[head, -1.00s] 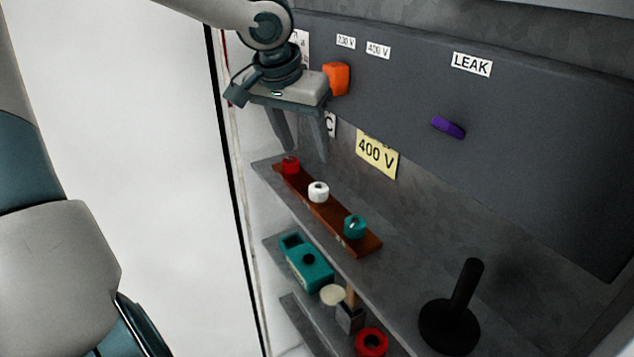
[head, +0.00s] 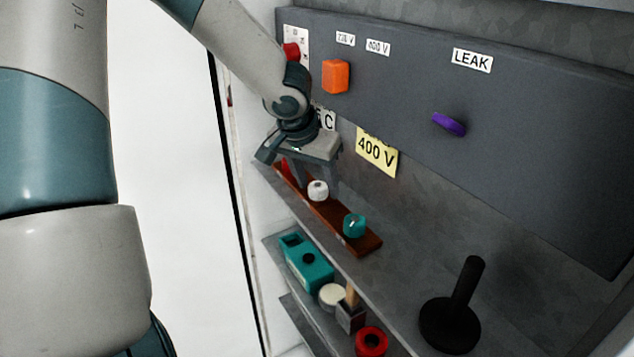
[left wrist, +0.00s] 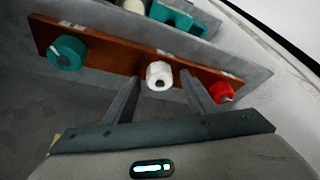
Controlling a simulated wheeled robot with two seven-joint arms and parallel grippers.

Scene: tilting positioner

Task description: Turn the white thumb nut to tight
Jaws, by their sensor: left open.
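The white thumb nut (head: 317,191) sits in the middle of a reddish-brown strip (head: 336,221) on the upper shelf. In the left wrist view the nut (left wrist: 159,75) shows a dark hole in its face. My left gripper (head: 317,188) is open and points down just above and behind the strip. In the left wrist view its two fingers (left wrist: 158,95) stand apart, one on each side of the nut's line; I cannot tell whether they touch it. A teal nut (head: 354,226) and a red nut (head: 285,170) are on the strip too. My right gripper is not seen.
A grey panel (head: 550,160) with an orange block (head: 336,76) and a purple knob (head: 449,125) rises behind the shelf. A black post on a round base (head: 450,322) stands at right. A teal box (head: 306,263) is on the shelf below.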

